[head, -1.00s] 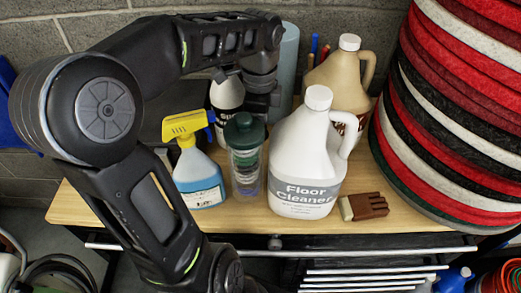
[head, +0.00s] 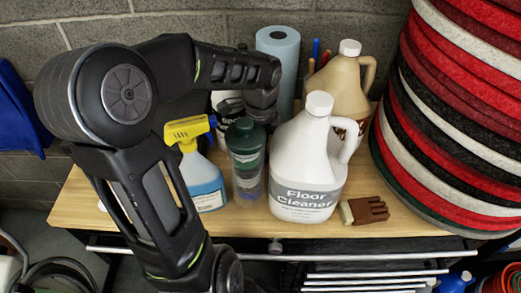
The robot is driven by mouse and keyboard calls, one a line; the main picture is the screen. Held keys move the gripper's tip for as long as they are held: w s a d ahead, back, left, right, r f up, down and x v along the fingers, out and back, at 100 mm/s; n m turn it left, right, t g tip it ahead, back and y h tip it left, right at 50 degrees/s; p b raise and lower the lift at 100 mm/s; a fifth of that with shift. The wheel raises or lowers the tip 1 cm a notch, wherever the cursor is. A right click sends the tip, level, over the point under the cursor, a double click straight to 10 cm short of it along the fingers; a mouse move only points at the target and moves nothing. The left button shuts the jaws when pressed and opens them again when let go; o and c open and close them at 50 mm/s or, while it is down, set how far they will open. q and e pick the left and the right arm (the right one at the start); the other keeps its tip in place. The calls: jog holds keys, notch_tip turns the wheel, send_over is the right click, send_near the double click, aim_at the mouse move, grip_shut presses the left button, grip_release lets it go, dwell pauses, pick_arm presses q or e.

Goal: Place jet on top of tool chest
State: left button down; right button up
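The tool chest has a pale wooden top (head: 385,228) with drawers below its front edge. I cannot make out anything that is clearly a jet. My one visible arm, seemingly the left, bends up from the bottom and reaches right above the chest. Its wrist end hangs over the back middle of the top, in front of a white bottle (head: 227,104) and close above a green-capped clear bottle (head: 247,175). Its fingers cannot be made out, so I cannot tell whether it is open or holds anything. My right gripper is out of view.
On the top stand a spray bottle (head: 205,185), a Floor Cleaner jug (head: 305,170), a tan jug (head: 343,85), a blue roll (head: 281,50) and a brown brush (head: 365,210). Stacked red, black and white pads (head: 455,110) crowd the right. The front right edge is bare.

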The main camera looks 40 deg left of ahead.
pick_arm(q)
jog(key=shift+f, duration=0.15)
jog(key=c, duration=1)
grip_release()
jog(key=shift+o, duration=0.2)
notch_tip(320, 180, up, 12)
jog(key=shift+r+b, duration=0.25)
jog(key=shift+b, duration=0.15)
